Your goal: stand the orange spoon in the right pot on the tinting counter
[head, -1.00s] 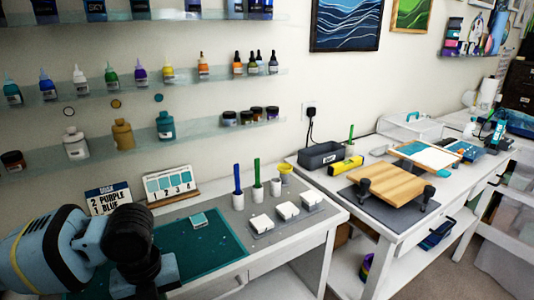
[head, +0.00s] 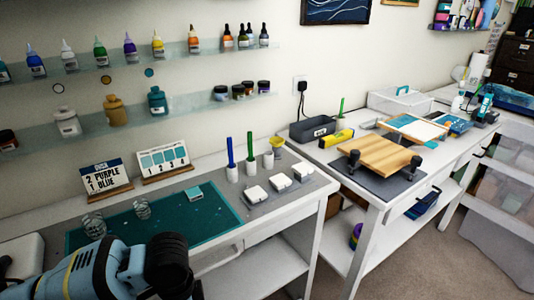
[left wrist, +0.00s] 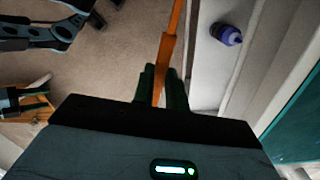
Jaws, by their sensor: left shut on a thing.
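My left gripper (left wrist: 161,88) is shut on the orange spoon (left wrist: 168,45), seen in the left wrist view above floor and a pale ledge. In the head view my left arm shows low at the left, but its fingertips and the spoon are out of sight. On the tinting counter (head: 310,199) stand three small white pots in a row. The left pot (head: 232,174) holds a blue spoon (head: 230,150), the middle pot (head: 251,169) a green spoon (head: 250,147). The right pot (head: 268,160) shows no spoon. My right gripper cannot be made out.
White blocks (head: 279,181) sit in front of the pots, and a yellow cup (head: 277,141) behind. A second table (head: 330,162) stands to the right.

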